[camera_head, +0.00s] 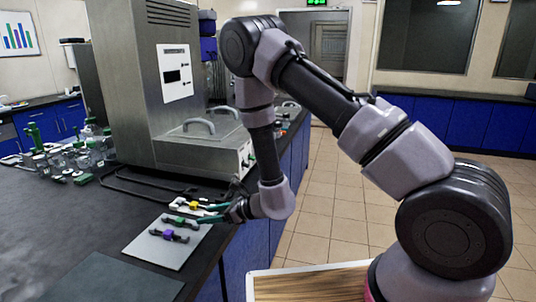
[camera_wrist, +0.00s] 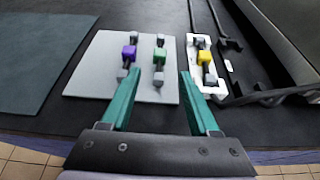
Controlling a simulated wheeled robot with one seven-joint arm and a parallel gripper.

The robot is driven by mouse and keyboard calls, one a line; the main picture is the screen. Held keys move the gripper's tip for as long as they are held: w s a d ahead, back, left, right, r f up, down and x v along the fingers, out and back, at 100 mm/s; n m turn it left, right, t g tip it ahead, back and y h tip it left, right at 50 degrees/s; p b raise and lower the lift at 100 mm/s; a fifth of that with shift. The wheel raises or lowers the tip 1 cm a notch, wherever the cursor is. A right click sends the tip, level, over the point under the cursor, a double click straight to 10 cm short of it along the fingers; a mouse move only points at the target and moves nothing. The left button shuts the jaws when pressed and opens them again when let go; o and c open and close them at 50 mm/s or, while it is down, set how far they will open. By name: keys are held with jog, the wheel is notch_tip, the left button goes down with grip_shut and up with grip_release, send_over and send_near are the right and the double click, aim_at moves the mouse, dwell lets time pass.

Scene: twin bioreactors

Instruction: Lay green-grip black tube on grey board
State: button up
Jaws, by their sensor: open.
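The green-grip black tube (camera_wrist: 160,63) lies on the grey board (camera_wrist: 92,81), right of the purple-grip tube (camera_wrist: 128,54), in the wrist view. In the head view the green-grip tube (camera_head: 180,221) is on the board (camera_head: 159,257) too, near its far right part. My gripper (camera_wrist: 158,80) is open, with a teal finger on each side of the green-grip tube and gaps on both sides. The fingers also show in the head view (camera_head: 206,212), by the board's right edge.
A yellow-grip tube (camera_wrist: 204,58) sits in a white holder (camera_wrist: 191,45) just right of the board. Black tubing lies farther right. A dark mat (camera_head: 122,281) lies in front of the board. A large steel machine (camera_head: 150,85) stands behind; glassware clutters the left.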

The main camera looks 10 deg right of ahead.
jog(key=s+d+r+n+g, duration=0.2)
jog(key=r+n, duration=0.1)
jog(key=r, duration=0.6)
jog(key=s+d+r+n+g+y, duration=0.1)
jog(key=s+r+n+g, duration=0.15)
jog(key=r, duration=0.55)
jog(key=s+d+r+n+g, duration=0.15)
jog(key=r+n, duration=0.25)
jog(key=r, duration=0.5)
jog(key=s+d+r+n+t+h, duration=0.2)
jog(key=d+r+n+h, duration=0.1)
jog(key=d, duration=0.7)
jog(key=s+d+r+n+t+h, duration=0.2)
jog(key=d+r, duration=0.4)
jog(key=d, duration=0.4)
jog(key=s+d+r+n+t+h, duration=0.3)
jog(key=s+d+r+t+h, duration=0.1)
jog(key=d, duration=0.6)
jog(key=r+h, duration=0.1)
jog(key=h, duration=0.1)
jog(key=shift+d+n+h, duration=0.3)
jog(key=shift+d+n, duration=0.05)
